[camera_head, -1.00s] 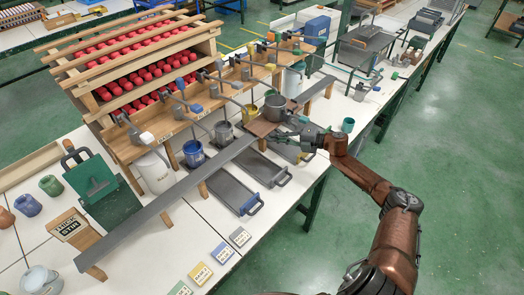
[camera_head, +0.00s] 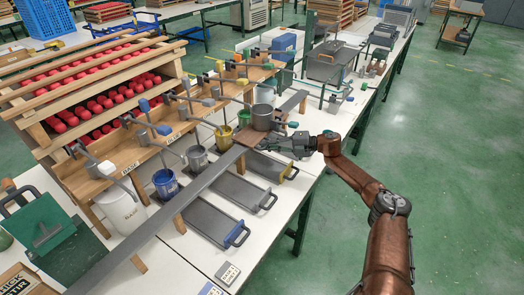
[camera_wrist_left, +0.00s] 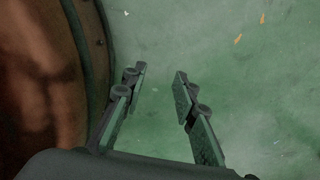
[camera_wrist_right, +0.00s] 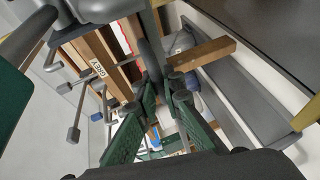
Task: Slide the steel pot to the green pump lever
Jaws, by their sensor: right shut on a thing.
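The steel pot (camera_head: 263,118) stands upright on a wooden board (camera_head: 249,139) on the long grey rail (camera_head: 208,177). My right gripper (camera_head: 272,144) is low at the pot's near side. In the right wrist view its fingers (camera_wrist_right: 163,103) are shut on a dark grey upright handle (camera_wrist_right: 151,62); I cannot tell whether the handle belongs to the pot or the board. The levers stand in a row behind the rail; the green one is too small to make out surely. My left gripper (camera_wrist_left: 160,100) is open and empty above green floor.
A blue pot (camera_head: 165,184), a grey pot (camera_head: 197,160), a yellow pot (camera_head: 223,138) and a green pot (camera_head: 244,119) stand behind the rail. Flat trays (camera_head: 245,191) lie in front. The rail continues beyond the steel pot.

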